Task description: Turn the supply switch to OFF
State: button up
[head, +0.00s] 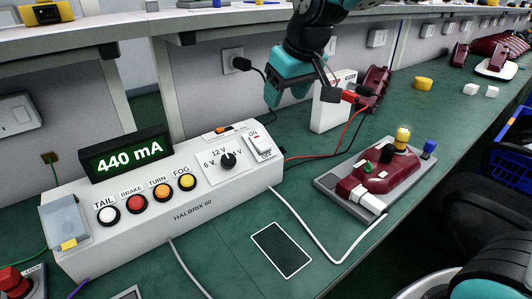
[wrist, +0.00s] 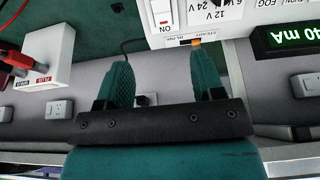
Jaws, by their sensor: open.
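The supply switch (head: 260,146) is a white rocker at the right end of the white supply box (head: 195,205), with an ON label by its far edge. In the wrist view the switch (wrist: 160,9) is partly cut off at the top edge, with ON legible. My gripper (head: 284,98) is in the air above and behind the box's right end. In the wrist view my gripper (wrist: 165,80) has its two teal fingers wide apart with nothing between them, apart from the switch.
A black voltage knob (head: 228,160) sits left of the switch; several coloured buttons line the box's left part. A white box with red clip (head: 348,96) stands right of my gripper. A dark red lamp (head: 370,180) lies on a grey tray. Cables cross the green bench.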

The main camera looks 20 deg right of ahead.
aim_at(265, 147)
jog(key=b+x, duration=0.1)
jog(key=x, duration=1.5)
jog(key=shift+f, duration=0.3)
jog(key=shift+c, duration=0.4)
